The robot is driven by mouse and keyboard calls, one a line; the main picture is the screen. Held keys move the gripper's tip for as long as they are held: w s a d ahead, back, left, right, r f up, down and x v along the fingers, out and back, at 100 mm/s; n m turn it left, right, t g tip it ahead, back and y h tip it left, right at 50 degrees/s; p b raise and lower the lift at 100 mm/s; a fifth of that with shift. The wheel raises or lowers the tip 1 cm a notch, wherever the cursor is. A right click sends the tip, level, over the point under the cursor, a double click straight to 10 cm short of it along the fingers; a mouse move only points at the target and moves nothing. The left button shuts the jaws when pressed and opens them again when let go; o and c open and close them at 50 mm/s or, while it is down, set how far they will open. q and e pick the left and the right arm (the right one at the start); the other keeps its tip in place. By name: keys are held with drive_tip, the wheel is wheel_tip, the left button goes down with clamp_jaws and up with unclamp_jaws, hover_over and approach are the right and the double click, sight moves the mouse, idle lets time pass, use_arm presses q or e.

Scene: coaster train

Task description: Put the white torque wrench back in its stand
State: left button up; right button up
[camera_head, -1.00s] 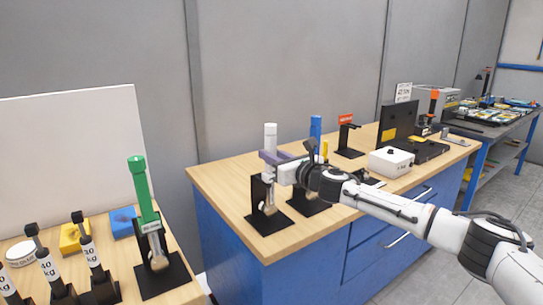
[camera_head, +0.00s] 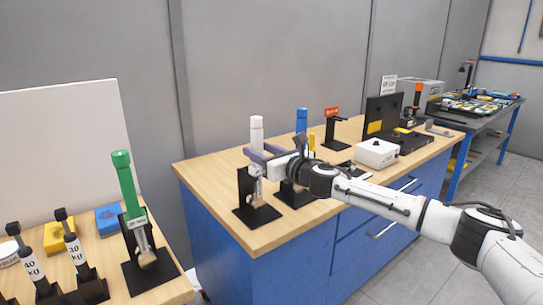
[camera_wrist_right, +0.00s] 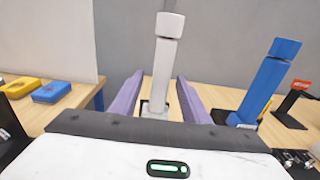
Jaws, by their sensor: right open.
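The white torque wrench (camera_head: 256,132) stands upright in a black stand (camera_head: 258,215) near the left corner of the wooden-topped blue bench. In the right wrist view the wrench (camera_wrist_right: 163,62) rises between the fingers. My right gripper (camera_head: 262,158) is open, with its purple fingers on either side of the handle. The fingers look apart from the wrench, with a gap on both sides. The wrench's lower end is partly hidden in the wrist view. My left gripper is not in view.
A blue wrench (camera_head: 301,122) stands in its own stand just right of the white one. A green wrench (camera_head: 128,185) stands on the left table. A white box (camera_head: 377,153) sits further right on the bench.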

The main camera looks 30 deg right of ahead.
drive_tip(key=s+b, duration=0.1)
drive_tip(key=s, duration=0.8)
drive_tip(key=shift+d+r, duration=0.25)
drive_tip(key=shift+d, duration=0.05)
